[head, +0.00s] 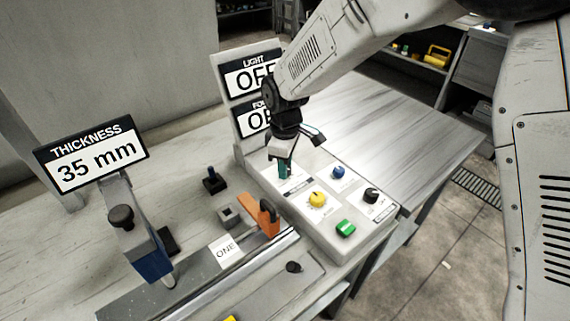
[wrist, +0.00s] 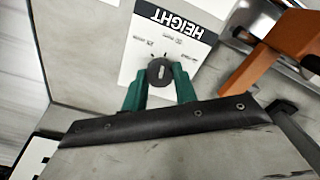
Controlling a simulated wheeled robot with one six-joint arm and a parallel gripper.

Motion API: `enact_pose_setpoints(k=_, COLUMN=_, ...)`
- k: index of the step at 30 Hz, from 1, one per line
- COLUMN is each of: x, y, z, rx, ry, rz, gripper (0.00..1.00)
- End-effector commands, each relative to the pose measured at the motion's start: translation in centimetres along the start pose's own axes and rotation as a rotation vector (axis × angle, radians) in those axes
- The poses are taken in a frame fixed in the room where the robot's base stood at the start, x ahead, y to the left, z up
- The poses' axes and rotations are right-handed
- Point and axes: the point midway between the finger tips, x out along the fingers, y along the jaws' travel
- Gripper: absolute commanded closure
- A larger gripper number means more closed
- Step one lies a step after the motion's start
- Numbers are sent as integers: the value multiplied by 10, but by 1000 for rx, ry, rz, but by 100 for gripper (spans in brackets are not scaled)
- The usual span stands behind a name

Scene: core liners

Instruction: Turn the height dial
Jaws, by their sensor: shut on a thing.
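The height dial (wrist: 160,72) is a dark round knob on a white plate labelled HEIGHT, seen upside down in the wrist view. My gripper (wrist: 160,82) has green fingers on both sides of the dial, shut on it. In the head view my gripper (head: 284,172) reaches down onto the control panel (head: 325,232) at its back left corner. The dial is hidden there behind the fingers.
The panel also bears a yellow knob (head: 317,199), a blue knob (head: 338,172), a black knob (head: 370,195) and a green button (head: 345,229). An orange part (head: 268,219) stands close on the left. Signs reading LIGHT OFF (head: 250,75) and THICKNESS 35 mm (head: 92,155) stand behind and left.

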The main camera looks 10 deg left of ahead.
Motion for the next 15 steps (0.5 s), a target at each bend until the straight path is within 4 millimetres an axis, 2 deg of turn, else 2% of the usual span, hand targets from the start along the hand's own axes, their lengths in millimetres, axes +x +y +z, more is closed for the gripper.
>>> enact_pose_setpoints(k=15, x=0, y=0, z=1, rx=490, ry=-1, rz=0, gripper=95)
